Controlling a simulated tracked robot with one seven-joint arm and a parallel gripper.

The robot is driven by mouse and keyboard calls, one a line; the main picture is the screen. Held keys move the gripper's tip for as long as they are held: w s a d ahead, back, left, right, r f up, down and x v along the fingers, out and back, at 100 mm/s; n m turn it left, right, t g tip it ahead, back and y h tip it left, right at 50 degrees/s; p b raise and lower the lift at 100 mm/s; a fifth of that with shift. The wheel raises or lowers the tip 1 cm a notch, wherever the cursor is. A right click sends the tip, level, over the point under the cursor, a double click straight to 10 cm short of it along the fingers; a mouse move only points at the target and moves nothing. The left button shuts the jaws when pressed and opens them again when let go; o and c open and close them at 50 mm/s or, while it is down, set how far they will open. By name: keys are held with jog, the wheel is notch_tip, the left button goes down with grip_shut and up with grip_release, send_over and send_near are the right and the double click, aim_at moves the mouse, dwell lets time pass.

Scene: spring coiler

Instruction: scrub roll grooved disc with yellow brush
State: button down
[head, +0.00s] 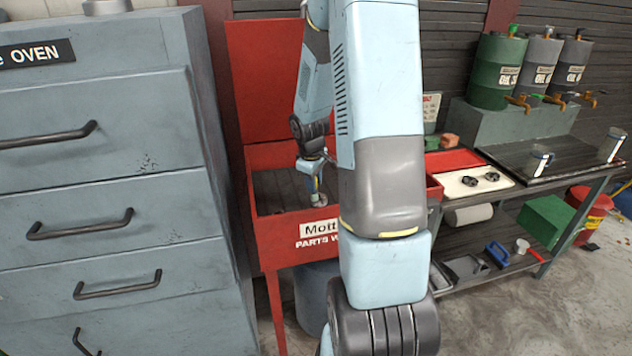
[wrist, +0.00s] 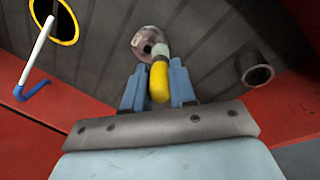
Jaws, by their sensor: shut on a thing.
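My gripper (wrist: 158,82) is shut on the yellow brush (wrist: 159,82), whose yellow handle sits between the blue fingers in the wrist view. The brush's pale head points away from me, at a round greyish disc (wrist: 149,43) with a dark centre. The head overlaps the disc in this view; I cannot tell whether they touch. The disc lies against the dark ribbed floor of the red parts washer (head: 283,231). In the head view my gripper (head: 318,183) is down inside the washer's basin, and the brush is too small to make out.
In the wrist view, a yellow-rimmed ring (wrist: 68,37) and a white stick with a blue end (wrist: 38,58) are at left, and a grey pipe end (wrist: 258,75) at right. A grey oven cabinet (head: 110,190) stands left of the washer; a workbench (head: 560,170) is at right.

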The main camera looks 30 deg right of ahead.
jog(key=shift+a, duration=0.1)
jog(key=shift+s+d+f, duration=0.1)
jog(key=shift+s+d, duration=0.05)
jog(key=shift+d, duration=0.3)
jog(key=shift+s+d+f, duration=0.1)
jog(key=shift+s+d, duration=0.05)
jog(key=shift+d, duration=0.3)
dwell(1.3)
jog(key=shift+s+d+r, duration=0.1)
jog(key=shift+s+d, duration=0.1)
jog(key=shift+d, duration=0.45)
jog(key=shift+a, duration=0.1)
jog(key=shift+w+a+r, duration=0.1)
jog(key=shift+w+a, duration=0.2)
jog(key=shift+a, duration=0.4)
jog(key=shift+a, duration=0.15)
